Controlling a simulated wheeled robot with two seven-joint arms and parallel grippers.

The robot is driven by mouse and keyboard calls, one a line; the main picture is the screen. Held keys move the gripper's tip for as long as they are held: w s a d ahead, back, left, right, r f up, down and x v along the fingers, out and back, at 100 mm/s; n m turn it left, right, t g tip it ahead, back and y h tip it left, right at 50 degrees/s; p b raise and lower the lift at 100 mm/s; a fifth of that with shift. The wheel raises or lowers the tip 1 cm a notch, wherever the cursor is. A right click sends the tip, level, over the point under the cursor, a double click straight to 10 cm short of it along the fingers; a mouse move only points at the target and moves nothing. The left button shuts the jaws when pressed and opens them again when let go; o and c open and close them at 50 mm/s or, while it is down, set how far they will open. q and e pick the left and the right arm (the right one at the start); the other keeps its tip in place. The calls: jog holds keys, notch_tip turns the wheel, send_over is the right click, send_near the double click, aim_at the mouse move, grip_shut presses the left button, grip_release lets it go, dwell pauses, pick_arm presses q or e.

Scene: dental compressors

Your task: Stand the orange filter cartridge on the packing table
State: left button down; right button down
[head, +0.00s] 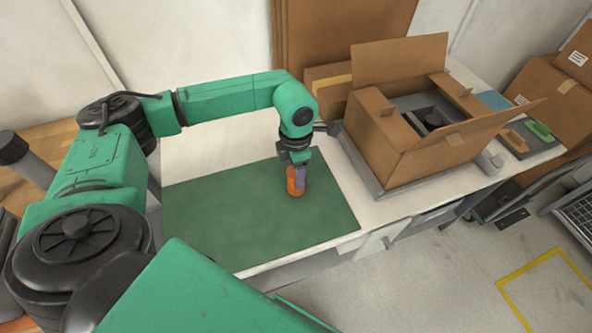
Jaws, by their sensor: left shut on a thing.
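The orange filter cartridge (292,186) is upright at the green mat (240,226) on the white packing table (205,151), right of the mat's middle. My left gripper (297,168) points down from above and is shut on the cartridge. The gripper hides the cartridge's upper part. From this view I cannot tell whether the cartridge's lower end touches the mat or hangs just above it. My right gripper is not in view.
An open cardboard box (420,151) stands on the table to the right of the mat. A tray with orange and green items (529,137) lies beyond it. The mat around the cartridge is clear. A yellow floor marking (514,274) is at the lower right.

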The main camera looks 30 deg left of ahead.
pick_arm(q)
jog(key=shift+f, duration=0.1)
jog(key=shift+c, duration=1.2)
grip_release()
jog(key=shift+r, duration=0.3)
notch_tip(320, 180, up, 12)
jog(key=b, duration=0.2)
jog(key=shift+b, duration=0.3)
jog(key=shift+f, duration=0.15)
